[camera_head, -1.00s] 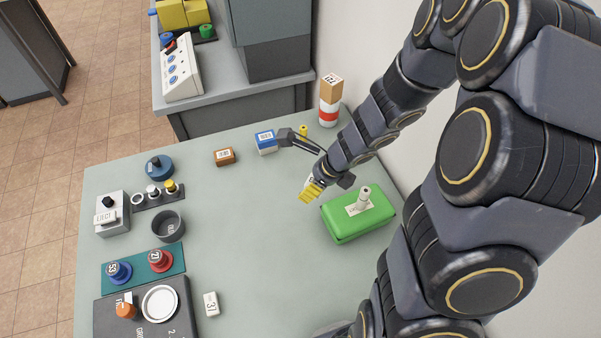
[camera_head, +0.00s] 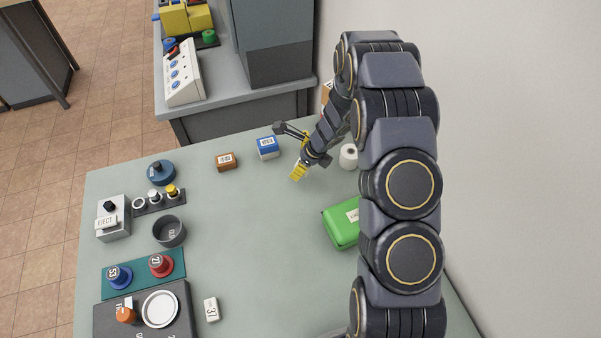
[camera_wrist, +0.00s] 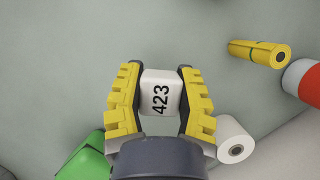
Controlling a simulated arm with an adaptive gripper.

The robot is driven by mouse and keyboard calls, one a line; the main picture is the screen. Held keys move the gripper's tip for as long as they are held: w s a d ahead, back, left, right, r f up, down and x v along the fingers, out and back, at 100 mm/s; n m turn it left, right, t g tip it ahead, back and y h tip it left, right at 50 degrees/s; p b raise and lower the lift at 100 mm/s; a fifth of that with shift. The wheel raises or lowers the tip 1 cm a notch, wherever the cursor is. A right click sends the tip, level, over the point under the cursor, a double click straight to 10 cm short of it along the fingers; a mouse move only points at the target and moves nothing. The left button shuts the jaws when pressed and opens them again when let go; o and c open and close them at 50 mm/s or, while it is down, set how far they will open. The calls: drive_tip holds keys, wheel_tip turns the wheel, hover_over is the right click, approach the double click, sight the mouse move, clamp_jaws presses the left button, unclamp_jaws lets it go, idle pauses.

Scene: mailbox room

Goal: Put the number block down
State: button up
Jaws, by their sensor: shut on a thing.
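The number block (camera_wrist: 161,97) is white and reads 423 in the wrist view. My gripper (camera_wrist: 160,80) is shut on it, with a yellow-padded finger on each side. In the head view my gripper (camera_head: 299,171) is over the back right part of the grey table (camera_head: 255,215); the block is hidden there or too small to make out. I cannot tell whether the block touches the table.
A green case (camera_head: 341,226) lies in front of my gripper and a white roll (camera_head: 348,156) stands to its right. A blue block (camera_head: 267,148) and a brown block (camera_head: 225,161) lie to the left. A white block (camera_head: 211,309) lies near the front. The table's middle is clear.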

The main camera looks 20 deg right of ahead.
sight(300, 181)
drive_tip(key=shift+f, duration=1.45)
drive_tip(key=shift+f, duration=0.1)
drive_tip(key=o, duration=0.9)
drive_tip(key=shift+c, duration=0.2)
